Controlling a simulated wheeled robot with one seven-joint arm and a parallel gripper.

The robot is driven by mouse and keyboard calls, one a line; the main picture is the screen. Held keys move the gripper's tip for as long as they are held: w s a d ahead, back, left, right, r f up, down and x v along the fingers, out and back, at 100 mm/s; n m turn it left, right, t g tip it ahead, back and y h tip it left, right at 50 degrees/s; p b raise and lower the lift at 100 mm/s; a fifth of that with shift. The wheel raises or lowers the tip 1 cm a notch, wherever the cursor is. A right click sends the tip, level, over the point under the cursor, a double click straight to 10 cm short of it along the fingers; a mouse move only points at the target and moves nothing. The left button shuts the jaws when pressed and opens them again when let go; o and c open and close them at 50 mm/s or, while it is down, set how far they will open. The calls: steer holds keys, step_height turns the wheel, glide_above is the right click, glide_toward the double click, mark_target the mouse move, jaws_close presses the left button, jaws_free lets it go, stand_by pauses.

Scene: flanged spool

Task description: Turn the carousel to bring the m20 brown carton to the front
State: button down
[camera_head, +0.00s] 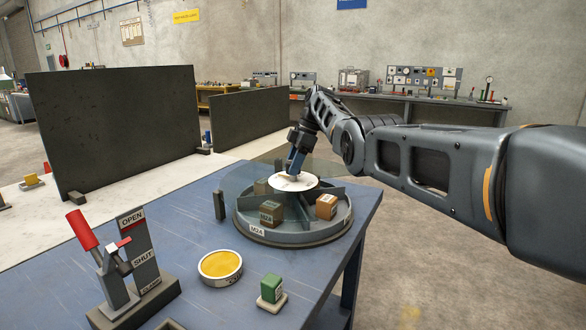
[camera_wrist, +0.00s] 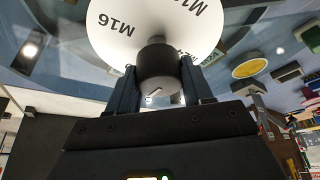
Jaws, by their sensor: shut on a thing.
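The round grey carousel (camera_head: 296,237) stands on the blue table, with a white disc (camera_head: 306,183) on top and dividers making compartments. Its rim bears an M24 label (camera_head: 257,230) at the front. A dark brown carton (camera_head: 271,214) sits near that label; its own marking is too small to read surely. A lighter orange-brown carton (camera_head: 326,206) sits at the right, and another brownish carton (camera_head: 261,187) at the back left. My gripper (camera_head: 293,170) is over the disc. In the wrist view its fingers are shut on the dark central knob (camera_wrist: 157,58); M16 shows on the disc (camera_wrist: 150,18).
A red-handled OPEN/SHUT lever (camera_head: 85,232), a yellow round pad (camera_head: 220,265) and a green block (camera_head: 271,288) are in front. Dark screens stand behind left.

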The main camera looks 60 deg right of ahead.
steer(key=shift+n, duration=0.3)
stand_by(0.4)
steer(key=shift+c, duration=2.3)
jaws_free()
steer(key=b+v, duration=0.1)
steer(key=v, duration=0.6)
steer(key=shift+d+r, duration=0.15)
steer(key=shift+r, duration=0.2)
steer(key=shift+s, duration=0.15)
